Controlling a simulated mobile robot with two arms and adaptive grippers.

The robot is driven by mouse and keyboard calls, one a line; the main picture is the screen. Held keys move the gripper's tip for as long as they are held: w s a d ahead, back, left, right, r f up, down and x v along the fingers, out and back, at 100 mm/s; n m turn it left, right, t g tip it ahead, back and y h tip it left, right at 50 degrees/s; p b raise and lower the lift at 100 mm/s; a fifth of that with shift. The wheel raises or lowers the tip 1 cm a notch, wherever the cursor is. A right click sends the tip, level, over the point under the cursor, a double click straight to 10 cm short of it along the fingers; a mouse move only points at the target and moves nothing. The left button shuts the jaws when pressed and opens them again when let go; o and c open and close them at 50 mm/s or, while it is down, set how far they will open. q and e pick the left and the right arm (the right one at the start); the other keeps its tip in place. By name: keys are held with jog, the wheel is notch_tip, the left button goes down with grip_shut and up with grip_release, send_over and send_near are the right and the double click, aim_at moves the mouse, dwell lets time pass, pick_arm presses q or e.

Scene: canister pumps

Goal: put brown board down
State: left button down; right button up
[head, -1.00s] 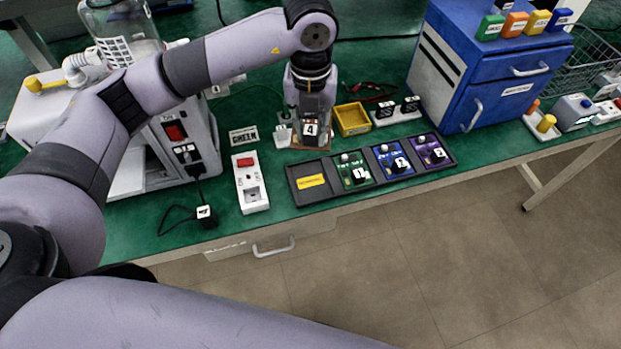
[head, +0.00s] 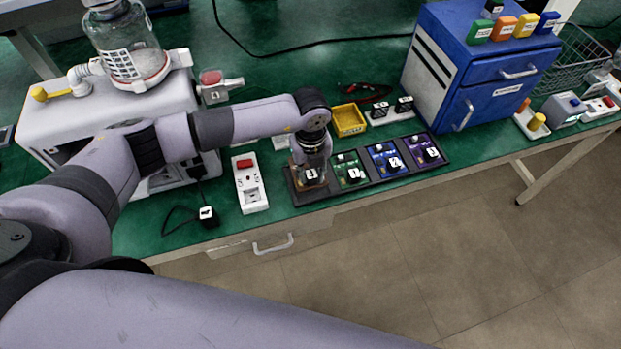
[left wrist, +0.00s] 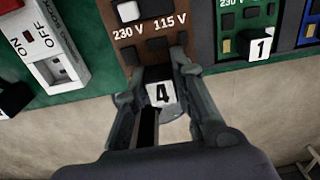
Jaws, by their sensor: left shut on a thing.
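The brown board (left wrist: 139,35), marked 230 V and 115 V, has a block labelled 4 (left wrist: 162,93) on it. My left gripper (head: 311,174) is shut on the block labelled 4. In the head view it holds the board at the leftmost compartment of the dark tray (head: 330,196), largely hiding both. I cannot tell whether the board touches the tray floor. The green board (head: 350,172), blue board (head: 384,158) and purple board (head: 424,150) lie in the other compartments. My right gripper is not in view.
A white power strip (head: 250,190) with a red switch lies left of the tray. A yellow bin (head: 348,120) and a white socket block (head: 391,114) stand behind it. A blue cabinet (head: 478,70) is at the back right. The table's front edge runs close before the tray.

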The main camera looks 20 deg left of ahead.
pick_arm(q)
notch_tip(320, 180, down, 4)
jog(key=shift+f+p, duration=0.1)
jog(key=shift+p, duration=0.25)
jog(key=shift+f, duration=0.35)
jog(key=shift+f, duration=0.1)
jog(key=c, duration=1.4)
grip_release()
jog(key=shift+o, duration=0.2)
